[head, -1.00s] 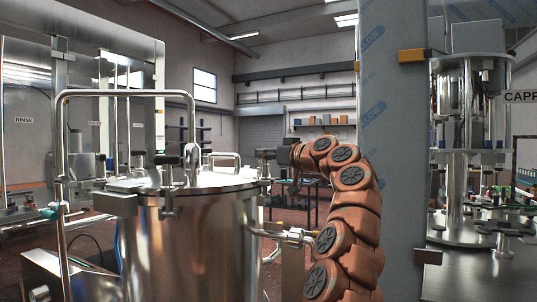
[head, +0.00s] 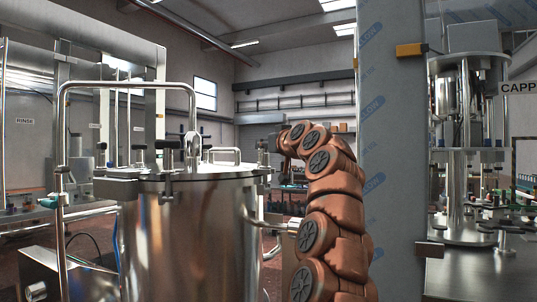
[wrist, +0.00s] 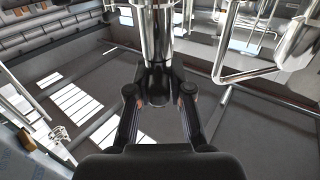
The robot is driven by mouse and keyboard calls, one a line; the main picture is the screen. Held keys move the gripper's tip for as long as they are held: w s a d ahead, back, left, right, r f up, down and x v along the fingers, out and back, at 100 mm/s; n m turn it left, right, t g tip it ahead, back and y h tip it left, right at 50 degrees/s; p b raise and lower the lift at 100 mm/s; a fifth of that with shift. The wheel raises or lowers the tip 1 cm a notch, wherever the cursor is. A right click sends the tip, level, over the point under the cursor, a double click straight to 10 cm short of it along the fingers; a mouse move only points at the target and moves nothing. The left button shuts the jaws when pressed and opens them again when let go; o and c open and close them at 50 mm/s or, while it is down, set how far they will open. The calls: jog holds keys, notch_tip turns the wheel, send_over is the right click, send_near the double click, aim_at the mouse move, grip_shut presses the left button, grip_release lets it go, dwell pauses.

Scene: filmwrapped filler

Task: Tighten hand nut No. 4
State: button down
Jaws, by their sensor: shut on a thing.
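A steel tank (head: 190,235) with a flat lid (head: 222,170) stands left of centre in the head view. Black hand nuts sit around its rim, one at the front (head: 168,150) and one at the right edge (head: 263,148). My orange arm reaches to the tank's right edge. In the wrist view, my gripper (wrist: 159,92) has its two dark fingers on either side of a black hand nut (wrist: 157,82) on a steel shaft, and it is shut on it. No number is readable on any nut.
A steel pipe frame (head: 127,88) rises over the tank's left side. A film-wrapped column (head: 390,130) stands close to the right of my arm. A capping machine (head: 466,150) is further right. Bent steel pipes (wrist: 295,45) show near my gripper in the wrist view.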

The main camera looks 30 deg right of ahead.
jog(key=shift+w+f+m+g+h+b, duration=0.2)
jog(key=shift+m+h+b, duration=0.45)
jog(key=shift+h, duration=0.5)
jog(key=shift+s+f+m+g+h+b, duration=0.1)
jog(key=shift+m+g+h+b, duration=0.25)
jog(key=shift+m+h, duration=0.65)
jog(key=shift+h, duration=0.45)
jog(key=shift+w+m+g+h, duration=0.1)
jog(key=shift+m+g+h, duration=0.45)
jog(key=shift+m+h, duration=0.35)
jog(key=shift+d+h, duration=0.15)
jog(key=shift+h, duration=0.35)
jog(key=shift+m+g, duration=0.25)
jog(key=shift+g, duration=0.05)
jog(key=shift+r+m+h, duration=0.1)
jog(key=shift+m+h, duration=0.2)
jog(key=shift+h, duration=0.3)
jog(key=shift+m+g+h+p, duration=0.35)
jog(key=shift+m+g+h, duration=0.35)
jog(key=shift+g+h, duration=0.15)
